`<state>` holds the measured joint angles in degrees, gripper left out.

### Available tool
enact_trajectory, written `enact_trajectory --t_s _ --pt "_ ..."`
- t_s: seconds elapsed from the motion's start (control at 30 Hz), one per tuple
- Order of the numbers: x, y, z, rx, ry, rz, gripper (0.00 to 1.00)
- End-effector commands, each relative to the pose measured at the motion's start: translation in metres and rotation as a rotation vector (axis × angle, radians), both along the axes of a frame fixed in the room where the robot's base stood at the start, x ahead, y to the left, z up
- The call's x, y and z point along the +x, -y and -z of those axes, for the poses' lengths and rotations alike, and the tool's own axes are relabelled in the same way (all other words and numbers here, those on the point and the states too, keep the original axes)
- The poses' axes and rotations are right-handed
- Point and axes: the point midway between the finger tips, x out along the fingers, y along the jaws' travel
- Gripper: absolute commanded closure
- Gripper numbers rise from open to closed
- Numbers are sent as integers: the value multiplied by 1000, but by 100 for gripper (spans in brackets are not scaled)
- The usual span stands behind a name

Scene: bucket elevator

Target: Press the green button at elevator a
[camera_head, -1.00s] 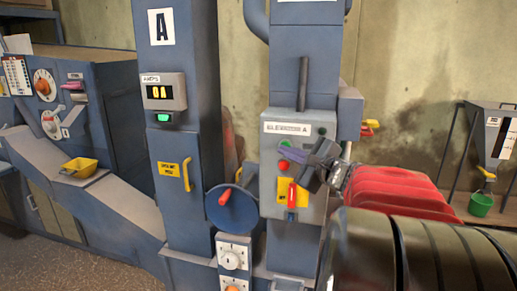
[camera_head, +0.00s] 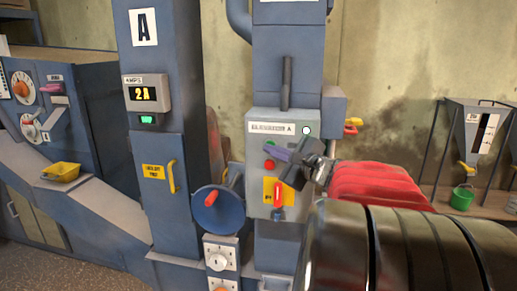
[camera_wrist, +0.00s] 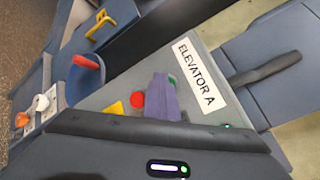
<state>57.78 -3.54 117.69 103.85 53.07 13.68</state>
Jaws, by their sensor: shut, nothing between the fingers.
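The Elevator A control box (camera_head: 252,180) stands near the middle of the body view, with its label (camera_wrist: 198,75) readable in the wrist view. The green button (camera_head: 268,142) is on its upper left, above the red button (camera_head: 268,165). My gripper (camera_head: 267,150) is shut and empty, its purple fingertips at the green button. A round lamp (camera_head: 306,130) at upper right glows.
A red lever on a yellow plate (camera_head: 278,195) sits low on the box. A dark bar (camera_head: 287,82) stands above it. The amps display (camera_head: 148,93) on column A is lit. A blue wheel (camera_head: 218,209) is at lower left.

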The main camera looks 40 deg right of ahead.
Motion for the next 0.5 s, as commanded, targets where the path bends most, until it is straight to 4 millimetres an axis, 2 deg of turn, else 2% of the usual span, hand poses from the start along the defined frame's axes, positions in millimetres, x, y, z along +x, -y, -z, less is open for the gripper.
enact_trajectory --t_s 0.5 --pt "-10 -12 0 0 0 1 100"
